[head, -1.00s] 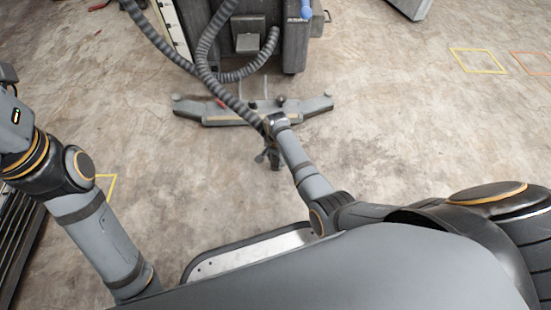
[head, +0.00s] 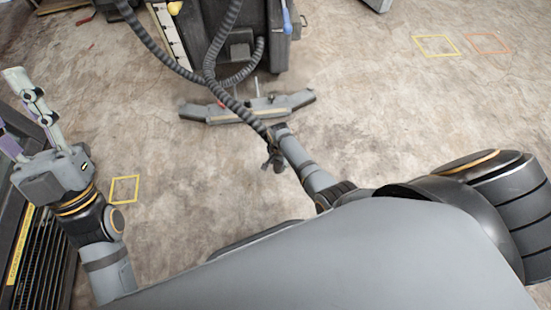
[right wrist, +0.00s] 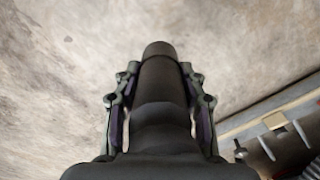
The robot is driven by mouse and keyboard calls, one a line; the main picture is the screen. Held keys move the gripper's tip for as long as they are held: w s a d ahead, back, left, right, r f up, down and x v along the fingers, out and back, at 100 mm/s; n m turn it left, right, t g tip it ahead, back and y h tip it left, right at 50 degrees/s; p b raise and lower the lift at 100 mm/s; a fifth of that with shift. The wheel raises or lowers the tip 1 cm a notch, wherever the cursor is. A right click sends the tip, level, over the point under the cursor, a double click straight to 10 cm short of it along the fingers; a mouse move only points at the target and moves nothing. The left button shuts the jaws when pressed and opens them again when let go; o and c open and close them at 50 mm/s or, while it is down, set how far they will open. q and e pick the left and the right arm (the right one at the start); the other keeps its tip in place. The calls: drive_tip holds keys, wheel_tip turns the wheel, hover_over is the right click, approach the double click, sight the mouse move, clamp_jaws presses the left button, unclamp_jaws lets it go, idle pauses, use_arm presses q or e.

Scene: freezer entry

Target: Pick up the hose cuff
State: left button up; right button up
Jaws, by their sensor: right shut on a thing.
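The hose cuff (right wrist: 160,75) is a dark, smooth tube between the two fingers of my right gripper (right wrist: 159,103) in the right wrist view. The gripper is shut on it, and the cuff's free end sticks out past the fingertips. In the head view my right gripper (head: 273,153) is small, at the lower end of the ribbed grey hose (head: 235,105), above the floor. The cuff is hard to make out there. My left gripper (head: 18,112) is at the left edge, fingers spread apart and empty, far from the hose.
A dark floor machine (head: 262,30) stands at the back, with a wide grey squeegee bar (head: 220,113) low in front of it. A dark slatted unit (head: 40,262) is at the lower left. Yellow (head: 437,45) and orange (head: 488,43) outlines mark the open floor at right.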

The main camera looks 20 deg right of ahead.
use_arm(q)
drive_tip(key=w+a+f+n+g+y, duration=0.1)
drive_tip(key=w+f+n+g+y, duration=0.1)
drive_tip(key=w+f+g, duration=0.3)
wheel_tip(320, 180, down, 4)
drive_tip(key=shift+w+r+y+p, duration=0.1)
drive_tip(key=shift+w+y+p, duration=0.2)
drive_tip(key=shift+y+p, duration=0.15)
